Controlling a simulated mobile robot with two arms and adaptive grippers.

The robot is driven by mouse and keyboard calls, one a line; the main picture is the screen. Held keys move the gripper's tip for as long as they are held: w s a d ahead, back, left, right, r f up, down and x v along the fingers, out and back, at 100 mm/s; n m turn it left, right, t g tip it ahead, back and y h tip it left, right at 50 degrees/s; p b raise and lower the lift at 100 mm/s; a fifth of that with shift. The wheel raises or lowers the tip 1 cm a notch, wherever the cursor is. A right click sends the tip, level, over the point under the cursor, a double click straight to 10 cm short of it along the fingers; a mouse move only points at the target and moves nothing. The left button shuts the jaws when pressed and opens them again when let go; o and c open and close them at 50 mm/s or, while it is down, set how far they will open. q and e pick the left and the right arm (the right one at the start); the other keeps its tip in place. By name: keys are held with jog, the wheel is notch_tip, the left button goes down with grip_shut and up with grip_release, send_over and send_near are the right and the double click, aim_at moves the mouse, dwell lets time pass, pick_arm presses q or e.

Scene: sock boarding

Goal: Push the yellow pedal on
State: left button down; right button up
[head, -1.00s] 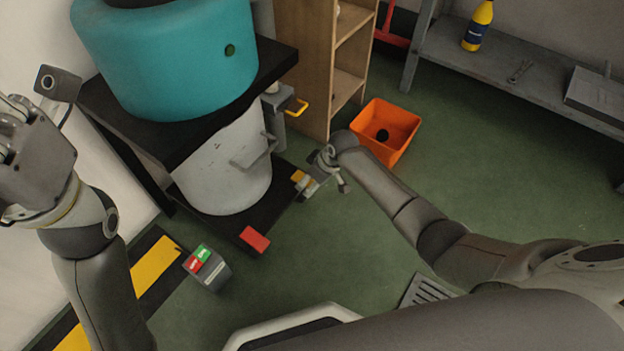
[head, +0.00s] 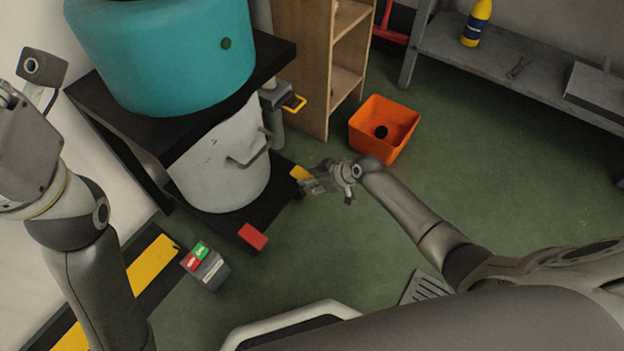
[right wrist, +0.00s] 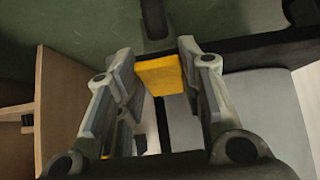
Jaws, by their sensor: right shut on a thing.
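The yellow pedal (head: 300,173) is low at the right side of the black stand, near the floor. My right gripper (head: 312,182) is at it, coming from the right. In the right wrist view the yellow pedal (right wrist: 160,74) shows between the two fingers of my right gripper (right wrist: 158,68), which is shut on it. How far the pedal is pressed cannot be told. A red pedal (head: 253,236) is at the stand's front corner. My left gripper (head: 8,100) is raised at the left edge, partly cut off, its fingers unclear.
The black stand (head: 150,133) carries a teal drum (head: 165,60) above a white pot (head: 215,165). An orange bin (head: 400,118) stands beyond my right gripper. A box with red and green buttons (head: 212,272) is at the front left. Green floor at right is clear.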

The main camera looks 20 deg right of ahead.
dwell(0.3)
jog(key=o, duration=1)
jog(key=v, duration=1.2)
jog(key=shift+s+f, duration=0.1)
jog(key=shift+d, duration=0.1)
